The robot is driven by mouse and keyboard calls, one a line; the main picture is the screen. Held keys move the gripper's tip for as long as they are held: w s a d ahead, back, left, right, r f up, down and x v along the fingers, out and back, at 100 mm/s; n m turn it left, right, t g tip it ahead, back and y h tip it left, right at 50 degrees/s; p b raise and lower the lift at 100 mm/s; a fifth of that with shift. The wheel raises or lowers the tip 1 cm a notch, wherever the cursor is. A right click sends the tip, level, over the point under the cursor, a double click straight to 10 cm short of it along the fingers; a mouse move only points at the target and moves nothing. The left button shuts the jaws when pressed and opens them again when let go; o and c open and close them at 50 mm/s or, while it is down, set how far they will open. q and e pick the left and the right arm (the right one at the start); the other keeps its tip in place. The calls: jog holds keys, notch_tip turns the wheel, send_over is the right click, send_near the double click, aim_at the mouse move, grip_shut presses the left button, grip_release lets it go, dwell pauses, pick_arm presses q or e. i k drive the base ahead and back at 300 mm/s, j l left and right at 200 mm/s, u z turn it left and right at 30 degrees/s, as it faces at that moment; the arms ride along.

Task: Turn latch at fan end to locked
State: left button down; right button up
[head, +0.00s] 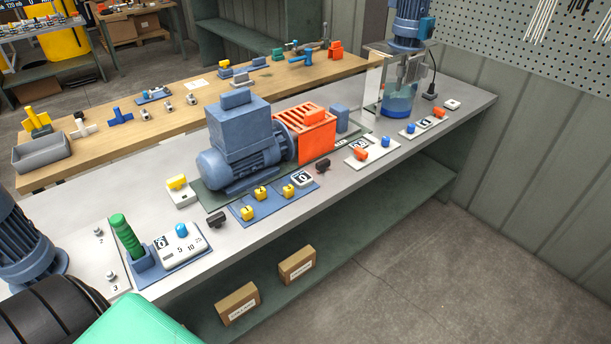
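A blue-grey motor (238,132) sits on a dark green baseplate (210,198) on the grey bench, with its rounded fan cover (212,170) at the left end. A small black latch-like handle (217,219) lies in front of the fan end, near the bench's front edge. A similar black handle (323,165) sits further right, in front of the orange guard (316,138). Both are too small to tell whether they are locked. Neither of my grippers shows in the head view.
A yellow-topped switch box (179,190), a blue panel with yellow knobs (262,193) and a dial panel with a green lever (127,236) surround the fan end. A clear tank with blue liquid (397,100) stands far right. The floor in front is clear.

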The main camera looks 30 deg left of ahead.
aim_at(216, 220)
jog(key=u, duration=1.1)
